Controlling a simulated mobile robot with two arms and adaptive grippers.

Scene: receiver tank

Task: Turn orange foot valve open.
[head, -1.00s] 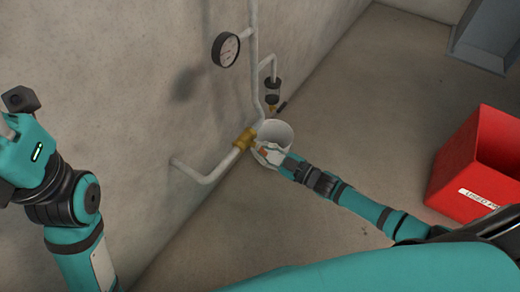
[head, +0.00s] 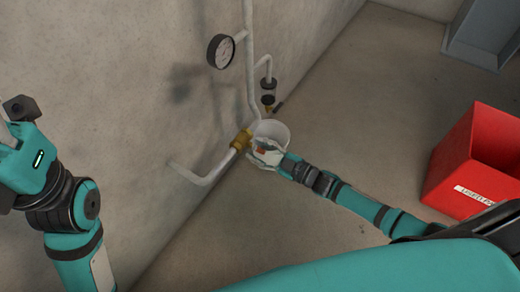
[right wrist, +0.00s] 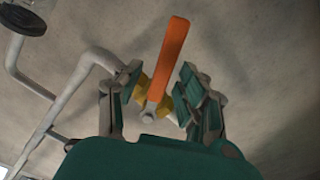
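The orange valve lever (right wrist: 168,58) stands between the two fingers of my right gripper in the right wrist view, with a gap on the right side; the left finger is close to the brass body. My right gripper (right wrist: 158,90) is open around it. In the head view the brass valve body (head: 241,140) sits on a white pipe low by the wall, and my right gripper (head: 265,151) is just right of it, hiding most of the lever. My left gripper (head: 14,122) is at the left edge, partly cut off, away from the valve; its fingers are unclear.
A white bucket (head: 274,130) stands on the floor right behind my right gripper. A round gauge (head: 221,51) and white pipes (head: 249,75) are on the wall. A red bin (head: 450,155) stands at right. The floor between is clear.

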